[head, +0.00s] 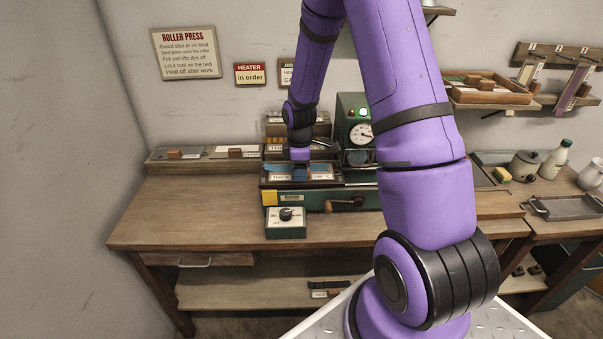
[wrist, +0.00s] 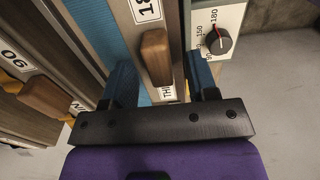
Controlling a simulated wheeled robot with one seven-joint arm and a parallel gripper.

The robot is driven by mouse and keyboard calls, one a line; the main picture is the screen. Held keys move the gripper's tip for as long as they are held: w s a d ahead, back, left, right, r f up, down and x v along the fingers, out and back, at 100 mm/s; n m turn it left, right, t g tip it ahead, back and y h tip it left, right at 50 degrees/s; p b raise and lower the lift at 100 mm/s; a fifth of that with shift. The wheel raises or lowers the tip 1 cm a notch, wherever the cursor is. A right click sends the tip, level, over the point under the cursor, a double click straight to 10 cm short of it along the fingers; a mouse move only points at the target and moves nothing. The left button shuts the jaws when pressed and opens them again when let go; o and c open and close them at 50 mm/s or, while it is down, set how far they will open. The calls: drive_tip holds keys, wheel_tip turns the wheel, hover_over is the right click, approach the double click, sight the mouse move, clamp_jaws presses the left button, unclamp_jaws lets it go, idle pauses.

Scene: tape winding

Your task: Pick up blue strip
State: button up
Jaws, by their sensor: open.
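A blue strip (wrist: 96,22) runs beside a grey bar in the wrist view, at the upper left, and passes down behind my left finger. In the head view, blue (head: 284,170) shows on the press bed around my gripper; I cannot tell there how much is strip. My gripper (head: 300,164) points down over the press bed. In the wrist view my gripper (wrist: 163,82) is open. Its two fingers stand either side of a brown wooden handle (wrist: 155,56) on the grey bar. Nothing is visibly clamped, and the fingertips' contact is unclear.
The green roller press (head: 353,132) with its gauge stands behind my gripper. A dial box (head: 286,222) sits in front, and a crank handle (head: 345,203) juts out to its right. The workbench (head: 190,212) is clear at the left. A long tray (head: 204,160) stands along the wall.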

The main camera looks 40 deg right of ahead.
drive_tip(key=shift+f, duration=0.5)
clamp_jaws()
